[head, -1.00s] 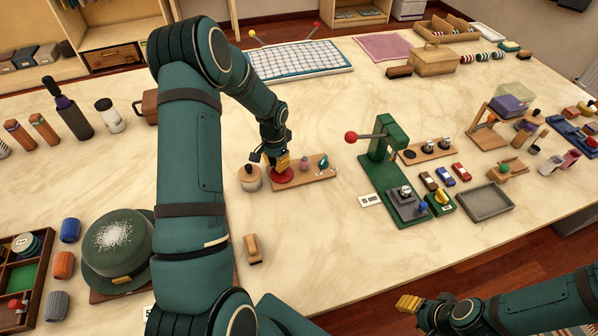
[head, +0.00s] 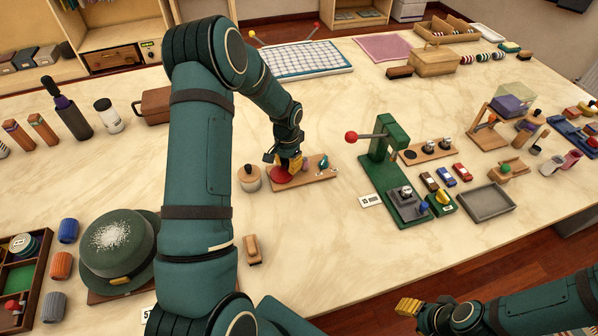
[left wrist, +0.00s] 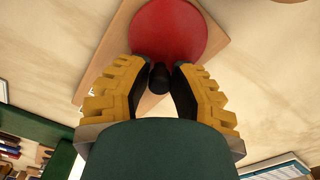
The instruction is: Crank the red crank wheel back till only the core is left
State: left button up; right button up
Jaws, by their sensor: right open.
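The red crank wheel (head: 280,175) lies at the left end of a small wooden board (head: 318,174) in the head view. In the left wrist view the wheel (left wrist: 170,28) fills the top middle, with a dark knob (left wrist: 159,78) near its lower rim. My left gripper (head: 291,167) reaches down over the wheel. Its yellow-backed fingers (left wrist: 160,80) stand on both sides of the knob and appear closed on it. A teal piece (head: 323,163) is on the board's right part. The board's middle is partly hidden by my gripper. My right gripper (head: 408,306) is open and empty, off the table's front edge.
A lidded round pot (head: 249,179) stands just left of the board. A small wooden block (head: 252,249) lies in front. A green press (head: 383,150) with a red-knobbed lever stands to the right. The tabletop between board and press is clear.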

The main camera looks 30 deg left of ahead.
pick_arm(q)
jog(key=o, duration=0.3)
jog(key=shift+o, duration=0.2)
jog(key=shift+r+p, duration=2.25)
jog(key=shift+r, duration=1.3)
jog(key=shift+f, duration=0.1)
